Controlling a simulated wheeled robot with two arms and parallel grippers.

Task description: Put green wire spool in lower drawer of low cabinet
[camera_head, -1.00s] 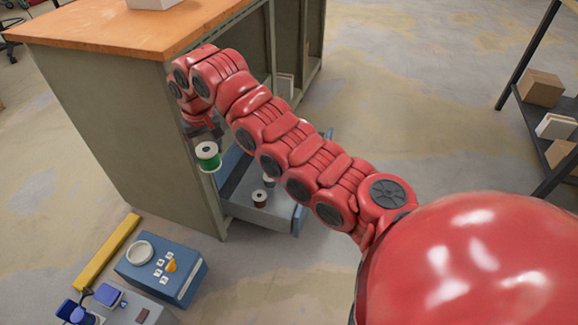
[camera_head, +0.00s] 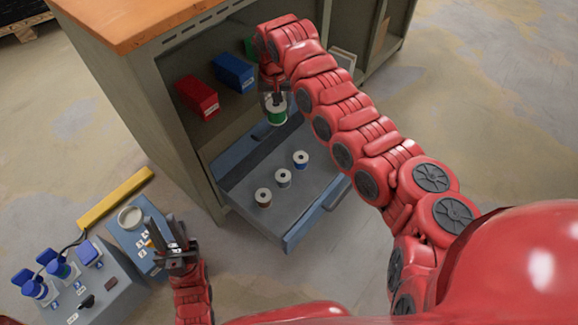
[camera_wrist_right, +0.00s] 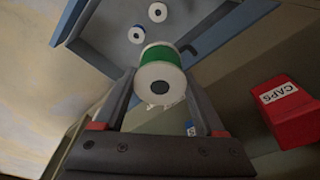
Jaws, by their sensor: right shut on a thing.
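The green wire spool (camera_head: 277,112) is held in my right gripper (camera_head: 276,98), above the back part of the open lower drawer (camera_head: 240,196) of the low cabinet (camera_head: 128,110). In the right wrist view the green spool (camera_wrist_right: 160,78) sits between the fingers of my right gripper (camera_wrist_right: 160,105), its white end facing the camera. Three other spools stand in the drawer in a row: a brown one (camera_head: 263,197), a whitish one (camera_head: 283,178) and a blue one (camera_head: 301,160). My left gripper (camera_head: 168,238) is at the lower left, fingers apart, near the blue box.
A red bin (camera_head: 198,97) and a blue bin (camera_head: 234,72) stand on the cabinet shelf above the drawer. The red bin (camera_wrist_right: 288,110) also shows in the right wrist view. A blue box (camera_head: 125,225), a grey socket box (camera_head: 90,290) and a yellow bar (camera_head: 115,198) lie at left.

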